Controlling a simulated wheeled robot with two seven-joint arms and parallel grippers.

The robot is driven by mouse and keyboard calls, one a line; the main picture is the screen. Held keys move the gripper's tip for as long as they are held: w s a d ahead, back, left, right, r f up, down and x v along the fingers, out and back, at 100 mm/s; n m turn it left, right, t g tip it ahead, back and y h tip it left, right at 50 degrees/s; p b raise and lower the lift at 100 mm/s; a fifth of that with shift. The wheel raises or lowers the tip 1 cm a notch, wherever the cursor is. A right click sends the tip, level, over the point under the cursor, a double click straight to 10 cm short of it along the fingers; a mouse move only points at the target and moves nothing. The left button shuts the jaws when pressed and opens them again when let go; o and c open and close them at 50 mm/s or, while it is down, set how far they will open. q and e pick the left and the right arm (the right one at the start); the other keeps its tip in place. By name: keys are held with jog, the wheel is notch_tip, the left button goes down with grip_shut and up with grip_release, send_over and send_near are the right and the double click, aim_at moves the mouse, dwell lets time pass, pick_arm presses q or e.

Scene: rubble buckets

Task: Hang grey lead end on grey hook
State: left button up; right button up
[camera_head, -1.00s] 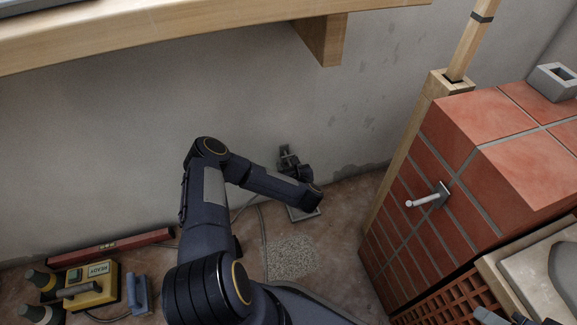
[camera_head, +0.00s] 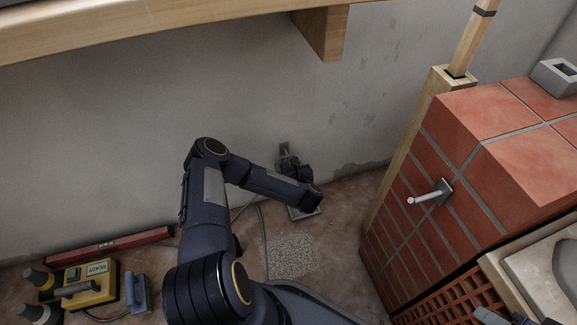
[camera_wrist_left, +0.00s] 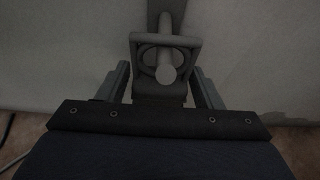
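The grey hook (camera_head: 284,151) stands by the wall, partly hidden behind my left gripper (camera_head: 298,172). In the left wrist view the hook's round-ended peg (camera_wrist_left: 165,75) points toward the camera. The grey lead end (camera_wrist_left: 160,92) is a block with a ring in a square frame, and the ring appears to sit around the peg. At the lower right, grey and dark parts may be my right gripper (camera_head: 495,316), mostly cut off.
A brick pillar (camera_head: 440,230) with another metal peg (camera_head: 430,196) stands at the right. A wooden beam (camera_head: 150,35) crosses above. A yellow box (camera_head: 92,286), a blue-handled tool (camera_head: 137,292) and a red level (camera_head: 110,245) lie at lower left. A cable runs along the floor.

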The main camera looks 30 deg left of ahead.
pick_arm(q)
jog(key=shift+o, duration=1)
jog(key=p+v, duration=0.3)
jog(key=v, duration=0.4)
jog(key=shift+s+d, duration=0.3)
